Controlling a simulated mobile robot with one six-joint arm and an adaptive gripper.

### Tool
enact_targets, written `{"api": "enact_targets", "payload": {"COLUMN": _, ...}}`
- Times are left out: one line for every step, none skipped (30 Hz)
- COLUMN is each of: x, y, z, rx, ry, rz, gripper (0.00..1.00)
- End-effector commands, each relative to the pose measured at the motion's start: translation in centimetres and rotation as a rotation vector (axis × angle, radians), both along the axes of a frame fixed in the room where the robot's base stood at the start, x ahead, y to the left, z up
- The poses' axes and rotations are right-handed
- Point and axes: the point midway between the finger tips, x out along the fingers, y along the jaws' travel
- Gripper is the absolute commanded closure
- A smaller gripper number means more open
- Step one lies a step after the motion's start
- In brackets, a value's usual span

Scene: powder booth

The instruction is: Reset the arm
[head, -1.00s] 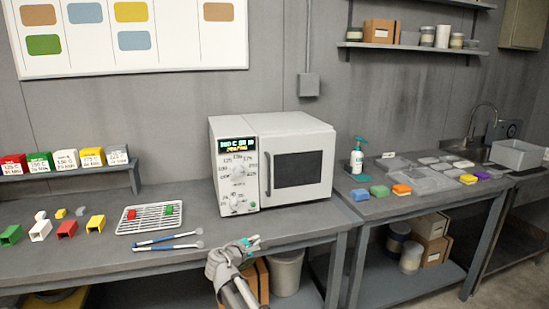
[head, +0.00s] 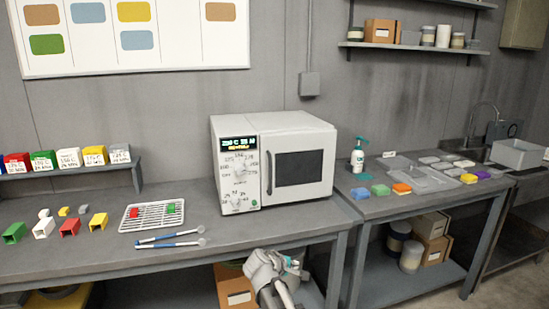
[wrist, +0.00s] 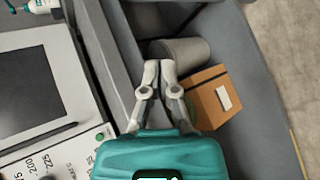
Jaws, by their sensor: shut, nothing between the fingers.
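My gripper (head: 292,263) is in front of the bench's front edge, low and below the oven, in the head view. In the wrist view my gripper (wrist: 158,72) points down past the bench edge, its two fingers together with nothing between them. It touches nothing that I can see. The white oven (head: 300,135) stands on the bench (head: 80,255) with its door shut and its display lit. The oven's front also shows at the left of the wrist view (wrist: 30,90).
A wire rack (head: 150,224) with one red and one green piece lies left of the oven, with two blue-handled tools (head: 168,240) before it. Below the bench are a cardboard box (head: 235,290) and a grey bin (wrist: 185,55). A soap bottle (head: 357,157) stands right of the oven.

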Motion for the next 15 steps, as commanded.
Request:
{"api": "enact_targets", "payload": {"x": -1.3, "y": -1.8, "z": -0.8, "rx": 0.061, "ry": 0.016, "rz": -0.060, "gripper": 1.00}}
{"api": "enact_targets", "payload": {"x": -2.0, "y": -2.7, "z": -1.4, "rx": 0.103, "ry": 0.027, "rz": -0.098, "gripper": 1.00}}
{"api": "enact_targets", "payload": {"x": -3.0, "y": -3.8, "z": -2.1, "rx": 0.161, "ry": 0.042, "rz": -0.151, "gripper": 1.00}}
{"api": "enact_targets", "payload": {"x": -3.7, "y": -4.5, "z": -2.6, "rx": 0.203, "ry": 0.052, "rz": -0.189, "gripper": 1.00}}
{"api": "enact_targets", "payload": {"x": -4.4, "y": -5.3, "z": -3.1, "rx": 0.243, "ry": 0.064, "rz": -0.229, "gripper": 1.00}}
{"api": "enact_targets", "payload": {"x": -5.4, "y": -6.1, "z": -3.7, "rx": 0.299, "ry": 0.078, "rz": -0.281, "gripper": 1.00}}
{"api": "enact_targets", "payload": {"x": -6.2, "y": -6.7, "z": -4.2, "rx": 0.339, "ry": 0.090, "rz": -0.321, "gripper": 1.00}}
{"api": "enact_targets", "payload": {"x": -7.0, "y": -7.3, "z": -4.6, "rx": 0.379, "ry": 0.102, "rz": -0.359, "gripper": 1.00}}
{"api": "enact_targets", "payload": {"x": -8.0, "y": -8.0, "z": -5.2, "rx": 0.432, "ry": 0.116, "rz": -0.413, "gripper": 1.00}}
{"api": "enact_targets", "payload": {"x": -8.8, "y": -8.4, "z": -5.6, "rx": 0.472, "ry": 0.128, "rz": -0.452, "gripper": 1.00}}
{"api": "enact_targets", "payload": {"x": -9.6, "y": -8.9, "z": -5.9, "rx": 0.510, "ry": 0.140, "rz": -0.491, "gripper": 1.00}}
{"api": "enact_targets", "payload": {"x": -10.6, "y": -9.3, "z": -6.3, "rx": 0.560, "ry": 0.156, "rz": -0.542, "gripper": 1.00}}
{"api": "enact_targets", "payload": {"x": -11.3, "y": -9.6, "z": -6.6, "rx": 0.595, "ry": 0.167, "rz": -0.578, "gripper": 1.00}}
{"api": "enact_targets", "payload": {"x": -12.0, "y": -9.8, "z": -6.9, "rx": 0.628, "ry": 0.179, "rz": -0.612, "gripper": 1.00}}
{"api": "enact_targets", "payload": {"x": -12.8, "y": -10.1, "z": -7.1, "rx": 0.668, "ry": 0.192, "rz": -0.652, "gripper": 1.00}}
